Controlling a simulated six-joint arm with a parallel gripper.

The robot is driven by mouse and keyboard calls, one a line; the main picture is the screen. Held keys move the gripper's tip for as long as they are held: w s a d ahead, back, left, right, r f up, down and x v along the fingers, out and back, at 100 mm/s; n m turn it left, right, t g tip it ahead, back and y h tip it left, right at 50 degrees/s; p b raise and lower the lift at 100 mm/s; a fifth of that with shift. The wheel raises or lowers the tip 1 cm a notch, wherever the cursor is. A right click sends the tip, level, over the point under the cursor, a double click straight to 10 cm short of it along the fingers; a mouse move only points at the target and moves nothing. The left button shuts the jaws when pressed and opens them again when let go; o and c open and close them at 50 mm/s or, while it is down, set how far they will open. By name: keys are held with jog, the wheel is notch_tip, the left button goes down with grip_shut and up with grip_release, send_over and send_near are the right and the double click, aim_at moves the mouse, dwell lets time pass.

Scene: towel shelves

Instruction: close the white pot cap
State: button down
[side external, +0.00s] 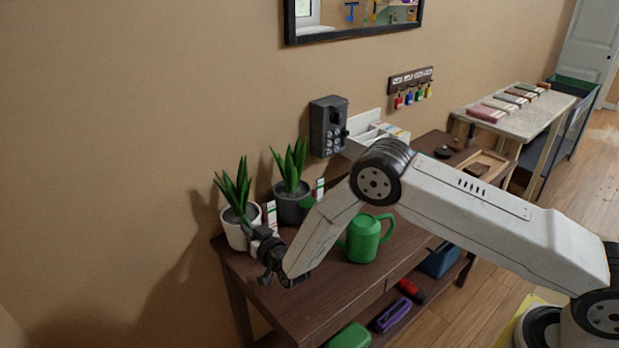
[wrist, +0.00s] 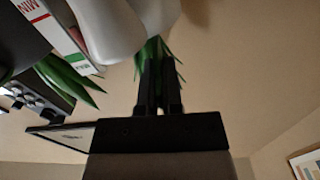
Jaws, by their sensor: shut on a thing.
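The white pot (side external: 235,236) stands upright at the left end of the dark table, with a spiky green plant in it. It shows upside down at the top of the wrist view (wrist: 104,32). My gripper (side external: 256,234) is at the pot's right front side, its fingers pointing at the pot. In the wrist view its two dark fingers (wrist: 159,66) are close together, shut on a small part by the pot, likely the cap. The fingers hide most of that part, and I cannot tell how the cap sits.
A dark grey pot (side external: 291,207) with a plant stands right behind the white pot. Label cards (side external: 271,218) stand between them. A green watering can (side external: 364,240) is to the right, near my arm. The table's (side external: 318,283) front left is clear.

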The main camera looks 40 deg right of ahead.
jog(key=m, duration=0.3)
jog(key=d+m, duration=0.1)
jog(key=m, duration=0.2)
jog(key=d+m, duration=0.1)
jog(key=m, duration=0.1)
jog(key=shift+f+m, duration=0.4)
jog(key=c, duration=0.8)
grip_release()
jog(key=shift+f, duration=0.1)
